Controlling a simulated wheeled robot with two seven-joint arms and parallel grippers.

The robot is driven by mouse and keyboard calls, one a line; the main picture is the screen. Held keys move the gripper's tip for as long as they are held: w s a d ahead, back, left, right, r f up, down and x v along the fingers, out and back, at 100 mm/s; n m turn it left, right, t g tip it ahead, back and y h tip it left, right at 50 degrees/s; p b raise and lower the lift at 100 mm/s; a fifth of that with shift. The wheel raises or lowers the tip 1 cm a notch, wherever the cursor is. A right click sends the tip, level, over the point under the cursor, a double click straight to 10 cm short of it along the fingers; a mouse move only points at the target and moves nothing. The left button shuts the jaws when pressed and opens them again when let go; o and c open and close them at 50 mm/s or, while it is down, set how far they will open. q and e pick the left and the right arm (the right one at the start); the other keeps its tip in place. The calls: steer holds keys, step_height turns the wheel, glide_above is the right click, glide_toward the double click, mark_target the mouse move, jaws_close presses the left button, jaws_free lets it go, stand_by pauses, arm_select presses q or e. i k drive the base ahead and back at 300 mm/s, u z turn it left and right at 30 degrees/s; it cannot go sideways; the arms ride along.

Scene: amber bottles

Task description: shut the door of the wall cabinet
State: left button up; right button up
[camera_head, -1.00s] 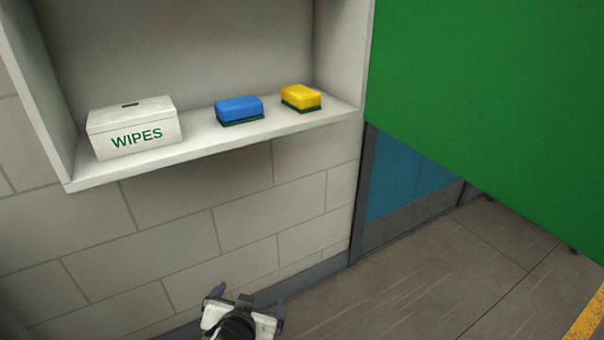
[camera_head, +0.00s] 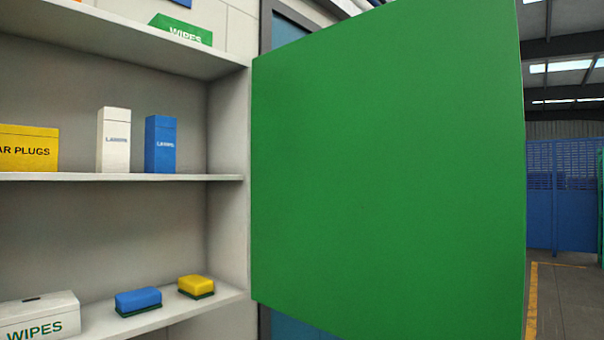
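The wall cabinet (camera_head: 228,178) stands open at the left, its pale shelves in plain sight. Its green door (camera_head: 390,170) is swung wide open, hinged at the cabinet's right side, and its broad flat face fills the middle of the view. The door's free edge is at the right, nearer to me. No handle shows on the visible face. Neither of my grippers is in view.
On the shelves are a yellow ear plugs box (camera_head: 28,148), a white carton (camera_head: 114,140), a blue carton (camera_head: 160,144), a white wipes box (camera_head: 40,316), a blue sponge (camera_head: 138,300) and a yellow sponge (camera_head: 196,285). Open floor (camera_head: 570,300) shows right of the door.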

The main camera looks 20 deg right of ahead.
mark_target(388, 189)
steer(key=u, duration=3.25)
steer(key=k, duration=3)
steer(key=z, duration=1.85)
steer(key=i, duration=0.5)
steer(key=u, duration=1)
steer(key=k, duration=0.9)
steer(key=z, duration=0.9)
